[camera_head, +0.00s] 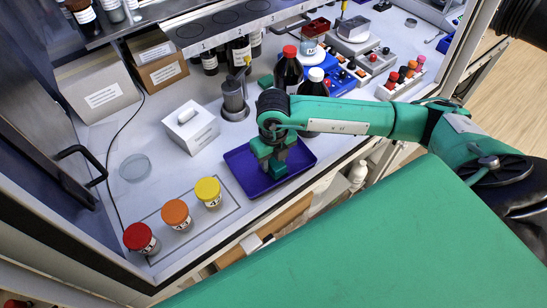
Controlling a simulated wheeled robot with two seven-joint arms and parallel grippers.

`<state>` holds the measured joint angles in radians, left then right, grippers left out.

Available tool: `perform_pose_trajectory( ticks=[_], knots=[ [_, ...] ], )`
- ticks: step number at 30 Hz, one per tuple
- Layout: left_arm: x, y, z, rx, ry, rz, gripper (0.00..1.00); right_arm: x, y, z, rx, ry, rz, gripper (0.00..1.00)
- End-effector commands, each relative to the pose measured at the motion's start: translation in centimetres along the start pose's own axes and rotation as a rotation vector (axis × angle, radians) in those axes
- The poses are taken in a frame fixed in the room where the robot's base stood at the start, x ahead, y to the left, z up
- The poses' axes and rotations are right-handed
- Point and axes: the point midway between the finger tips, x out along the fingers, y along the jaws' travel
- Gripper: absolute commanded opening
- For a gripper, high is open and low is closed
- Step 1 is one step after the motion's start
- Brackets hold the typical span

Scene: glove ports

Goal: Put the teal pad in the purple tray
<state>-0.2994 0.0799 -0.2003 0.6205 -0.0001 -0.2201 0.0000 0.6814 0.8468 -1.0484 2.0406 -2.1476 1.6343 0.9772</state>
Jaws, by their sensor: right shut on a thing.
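The purple tray (240,164) lies flat on the white worktop near its front edge. My right gripper (274,165) reaches in from the right and points down over the tray. It is shut on a small dark teal block, which looks like the teal pad (278,171). The pad is low over the tray's floor; I cannot tell whether it touches it. The gripper and arm hide part of the tray's right and back side. My left gripper is not in view.
A flat green-teal piece (265,82) lies behind my arm. Dark bottles (288,70) stand close behind the arm. A white box (190,128) and a grey metal cylinder (234,98) stand behind the tray. Red, orange and yellow-lidded jars (208,191) stand left.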

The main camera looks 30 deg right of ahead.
Motion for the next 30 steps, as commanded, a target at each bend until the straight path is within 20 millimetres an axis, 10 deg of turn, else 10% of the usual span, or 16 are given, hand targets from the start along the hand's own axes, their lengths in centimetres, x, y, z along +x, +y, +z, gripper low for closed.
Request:
perform_pose_trajectory(
  ticks=[5,6,9,22,30],
  knots=[
    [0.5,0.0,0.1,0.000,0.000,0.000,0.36,0.4,0.0,0.0,0.000,0.000,0.000,0.14],
    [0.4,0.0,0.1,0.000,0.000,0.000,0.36,0.3,0.0,0.0,0.000,0.000,0.000,0.43],
    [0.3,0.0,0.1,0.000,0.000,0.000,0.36,0.2,0.0,0.0,0.000,0.000,0.000,0.61],
    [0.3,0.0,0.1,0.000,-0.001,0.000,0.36,-0.5,0.0,0.1,0.000,-0.003,0.000,0.61],
    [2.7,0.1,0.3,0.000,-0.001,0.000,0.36,-6.0,0.1,0.2,-0.002,-0.008,0.001,0.61]
  ],
)
